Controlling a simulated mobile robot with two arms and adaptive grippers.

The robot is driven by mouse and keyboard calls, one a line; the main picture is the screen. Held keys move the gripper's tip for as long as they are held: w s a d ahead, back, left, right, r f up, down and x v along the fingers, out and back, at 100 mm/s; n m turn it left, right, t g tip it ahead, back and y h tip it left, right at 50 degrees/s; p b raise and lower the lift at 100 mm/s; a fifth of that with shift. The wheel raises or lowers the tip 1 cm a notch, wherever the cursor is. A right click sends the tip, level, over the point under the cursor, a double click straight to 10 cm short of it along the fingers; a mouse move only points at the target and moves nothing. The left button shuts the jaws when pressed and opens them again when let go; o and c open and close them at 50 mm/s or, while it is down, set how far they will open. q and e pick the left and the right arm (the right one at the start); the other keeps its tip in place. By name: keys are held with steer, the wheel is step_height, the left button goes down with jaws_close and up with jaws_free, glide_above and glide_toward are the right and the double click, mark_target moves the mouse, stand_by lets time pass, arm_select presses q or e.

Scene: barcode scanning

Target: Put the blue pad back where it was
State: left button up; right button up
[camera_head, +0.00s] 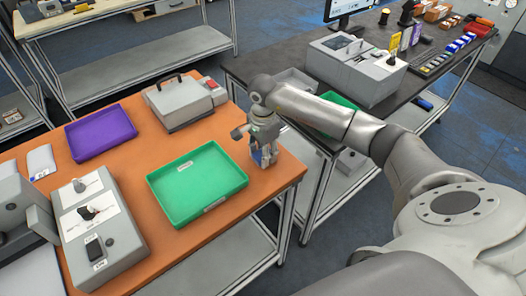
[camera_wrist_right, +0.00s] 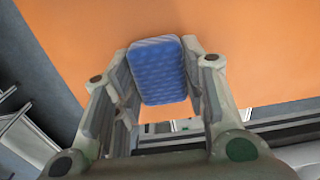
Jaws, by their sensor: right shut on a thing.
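The blue pad (camera_wrist_right: 158,70) is between the fingers of my right gripper (camera_wrist_right: 160,92) in the right wrist view, with a ribbed blue face and a pale edge. My right gripper is shut on it. In the head view my right gripper (camera_head: 262,156) points down at the right edge of the orange table (camera_head: 225,222), to the right of the green tray. Only a little of the blue pad (camera_head: 266,156) shows there between the fingers. I cannot tell whether the pad touches the table. My left gripper is not in view.
A green tray (camera_head: 152,186) and a purple tray (camera_head: 73,148) lie on the orange table. A grey case (camera_head: 185,103) stands behind, a grey box (camera_head: 100,262) at front left. A dark table (camera_head: 300,130) with a grey machine (camera_head: 355,72) is to the right, across a gap.

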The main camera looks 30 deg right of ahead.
steer(key=o, duration=1)
steer(key=shift+r+p, duration=0.25)
steer(key=shift+p, duration=0.15)
steer(key=shift+r+b, duration=1.9)
steer(key=shift+r, duration=4)
